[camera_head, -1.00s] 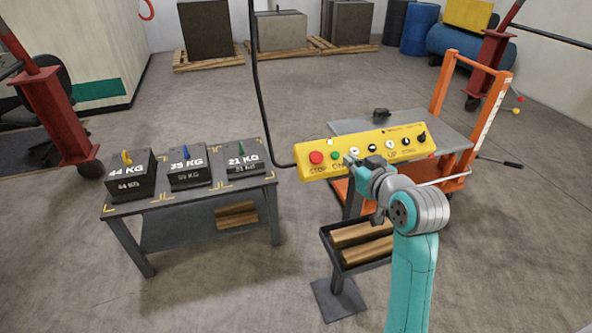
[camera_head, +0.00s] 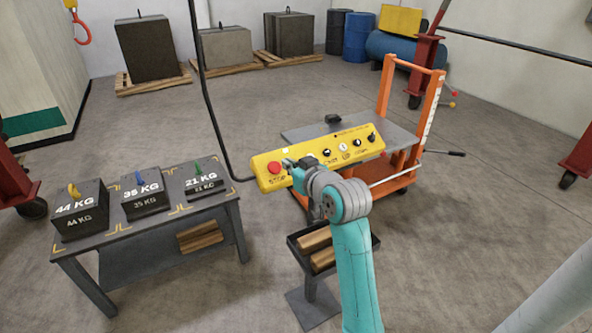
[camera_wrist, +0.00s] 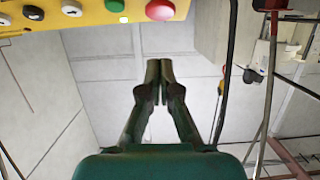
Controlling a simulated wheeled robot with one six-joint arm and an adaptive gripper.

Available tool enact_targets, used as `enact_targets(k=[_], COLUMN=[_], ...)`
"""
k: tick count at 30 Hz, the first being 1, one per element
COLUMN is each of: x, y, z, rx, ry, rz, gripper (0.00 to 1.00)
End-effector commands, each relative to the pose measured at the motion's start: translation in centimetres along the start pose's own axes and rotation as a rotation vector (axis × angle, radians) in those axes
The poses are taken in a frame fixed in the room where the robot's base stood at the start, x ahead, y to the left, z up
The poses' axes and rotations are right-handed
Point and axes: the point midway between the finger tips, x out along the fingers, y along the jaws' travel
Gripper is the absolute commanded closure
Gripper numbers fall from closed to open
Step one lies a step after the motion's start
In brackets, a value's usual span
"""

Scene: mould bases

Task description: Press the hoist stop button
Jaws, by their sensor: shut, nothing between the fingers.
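The yellow hoist control box (camera_head: 320,155) hangs on a black cable. Its red stop button (camera_head: 275,168) is at its left end in the head view, with the word STOP below it. The red button also shows at the top of the wrist view (camera_wrist: 160,9), beside a green button (camera_wrist: 115,5). My gripper (camera_head: 289,163) is just right of the red button in the head view and hides part of the box. In the wrist view my gripper (camera_wrist: 159,70) has its fingers together and empty, with a gap in the picture between fingertips and red button.
A grey table (camera_head: 190,209) with several labelled weights stands left. A small stand with a tray (camera_head: 293,243) is below my arm. An orange lift cart (camera_head: 388,85) with a grey top is behind the box. Open floor lies right.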

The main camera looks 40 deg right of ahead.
Motion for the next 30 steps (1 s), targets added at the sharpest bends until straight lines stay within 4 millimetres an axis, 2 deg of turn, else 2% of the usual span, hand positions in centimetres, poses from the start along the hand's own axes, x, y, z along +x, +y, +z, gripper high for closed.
enact_targets(k=[6, 12, 18, 30], x=[4.1, 6.1, 6.9, 7.2], y=[0.0, 0.0, 0.0, 0.0], z=[-0.1, 1.9, 2.7, 3.0], rx=[-0.001, -0.001, 0.0, 0.0], ry=[0.0, -0.002, -0.001, -0.001], rz=[-0.001, 0.0, 0.0, 0.0], gripper=[1.0, 1.0, 1.0, 1.0])
